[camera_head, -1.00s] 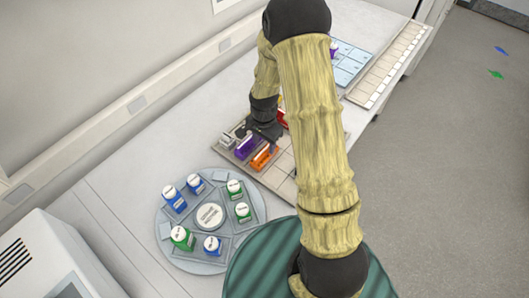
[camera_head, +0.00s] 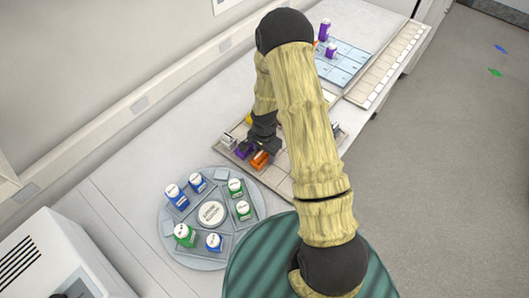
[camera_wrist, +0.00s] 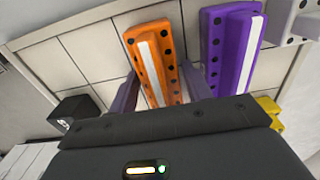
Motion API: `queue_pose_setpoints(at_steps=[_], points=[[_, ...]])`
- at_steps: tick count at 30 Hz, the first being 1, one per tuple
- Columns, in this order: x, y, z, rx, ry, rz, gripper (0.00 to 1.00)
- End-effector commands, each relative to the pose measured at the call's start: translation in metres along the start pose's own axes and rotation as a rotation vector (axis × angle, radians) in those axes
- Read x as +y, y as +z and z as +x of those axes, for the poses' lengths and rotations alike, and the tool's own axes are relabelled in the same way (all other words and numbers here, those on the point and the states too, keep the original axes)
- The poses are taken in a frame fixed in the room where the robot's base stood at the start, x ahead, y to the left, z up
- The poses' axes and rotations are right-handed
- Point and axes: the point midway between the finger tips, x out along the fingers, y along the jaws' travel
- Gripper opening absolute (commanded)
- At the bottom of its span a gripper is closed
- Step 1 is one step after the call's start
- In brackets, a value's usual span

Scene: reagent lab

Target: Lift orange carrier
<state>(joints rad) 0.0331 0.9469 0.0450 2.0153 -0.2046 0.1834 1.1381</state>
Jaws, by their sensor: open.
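The orange carrier (camera_wrist: 149,52), a long block with a white stripe and dark dots, lies on the tiled beige tray (camera_wrist: 92,47) in the wrist view. It also shows in the head view (camera_head: 260,160), partly hidden by my gripper (camera_head: 256,147). In the wrist view my gripper (camera_wrist: 158,92) is open, with one finger on each side of the near end of the orange carrier. I cannot tell whether the fingers touch it. The carrier's near end is hidden behind the gripper body.
A purple carrier (camera_wrist: 233,45) lies close to the right of the orange one. A grey-white block (camera_wrist: 291,18) is beyond it, and a yellow piece (camera_wrist: 268,108) and a black block (camera_wrist: 76,111) are nearby. A round rack (camera_head: 189,259) with several bottles stands in front of the tray.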

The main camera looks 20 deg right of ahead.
Motion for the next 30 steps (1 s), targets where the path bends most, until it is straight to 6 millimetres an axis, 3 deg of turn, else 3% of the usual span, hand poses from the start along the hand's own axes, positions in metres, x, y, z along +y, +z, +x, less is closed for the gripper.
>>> queue_pose_setpoints(at_steps=[14,15,21,30], points=[[-0.0001,0.0000,0.0001,0.000,0.000,-0.001,0.49],[-0.0002,0.0001,0.0001,0.000,0.000,-0.001,0.47],[-0.0002,0.0000,0.0000,0.000,0.000,-0.001,0.13],[-0.0005,-0.0002,-0.0021,0.001,-0.001,-0.001,0.13]])
